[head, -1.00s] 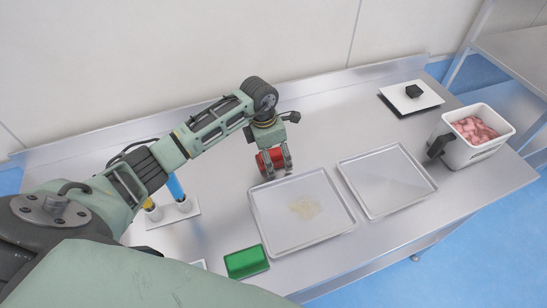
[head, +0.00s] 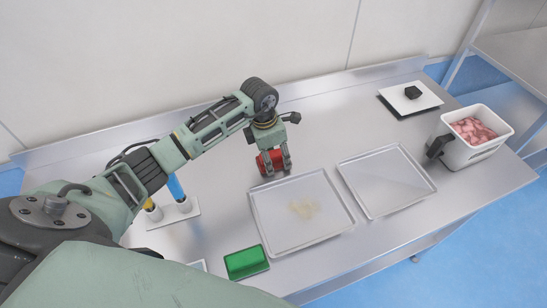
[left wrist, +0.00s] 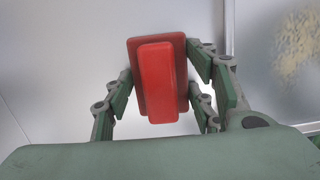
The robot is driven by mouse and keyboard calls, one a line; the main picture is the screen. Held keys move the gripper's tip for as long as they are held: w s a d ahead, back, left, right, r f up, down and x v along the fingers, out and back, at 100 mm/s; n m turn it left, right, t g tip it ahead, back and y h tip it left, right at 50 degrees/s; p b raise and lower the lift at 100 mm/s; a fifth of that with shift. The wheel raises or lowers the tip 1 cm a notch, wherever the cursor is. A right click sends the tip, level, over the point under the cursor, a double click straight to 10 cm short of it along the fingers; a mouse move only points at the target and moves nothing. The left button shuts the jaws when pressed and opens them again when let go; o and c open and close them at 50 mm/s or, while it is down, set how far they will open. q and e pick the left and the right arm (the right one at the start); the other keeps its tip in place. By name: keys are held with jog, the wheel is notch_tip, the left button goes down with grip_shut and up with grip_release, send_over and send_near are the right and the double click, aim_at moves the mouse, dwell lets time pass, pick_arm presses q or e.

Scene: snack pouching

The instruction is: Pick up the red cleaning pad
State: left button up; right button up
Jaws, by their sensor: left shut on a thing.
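The red cleaning pad (head: 264,162) is between the fingers of my left gripper (head: 273,166), behind the left metal tray in the head view. In the left wrist view the red pad (left wrist: 158,80) shows a raised block on a wider base. The fingers of my left gripper (left wrist: 160,98) are closed against its two sides. I cannot tell whether the pad touches the table or is just above it. My right gripper is not in view.
The left tray (head: 262,222) holds a pale crumbly residue. An empty tray (head: 385,183) lies to its right. A white bin (head: 462,153) with pink pieces, a scale-like plate (head: 424,98) and a white holder (head: 165,220) stand around.

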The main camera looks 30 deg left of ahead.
aim_at(278, 152)
pick_arm(q)
jog(key=shift+s+a+f, duration=0.1)
jog(key=shift+a+f, duration=0.05)
jog(key=shift+a, duration=0.05)
jog(key=shift+p, duration=0.3)
jog(key=shift+r, duration=0.25)
jog(key=r+b, duration=0.1)
jog(key=r, duration=0.1)
jog(key=shift+w+a+r+b, duration=0.2)
jog(key=shift+w+r+b, duration=0.1)
jog(key=shift+w+b, duration=0.1)
jog(key=shift+s+d+r+b, duration=0.1)
jog(key=shift+d+r+b, duration=0.25)
jog(key=shift+d+r, duration=0.35)
jog(key=s+d+r+b, duration=0.1)
jog(key=d+r+b, duration=0.2)
jog(key=d+r, duration=0.4)
jog(key=shift+s+d, duration=0.2)
jog(key=shift+d, duration=1.65)
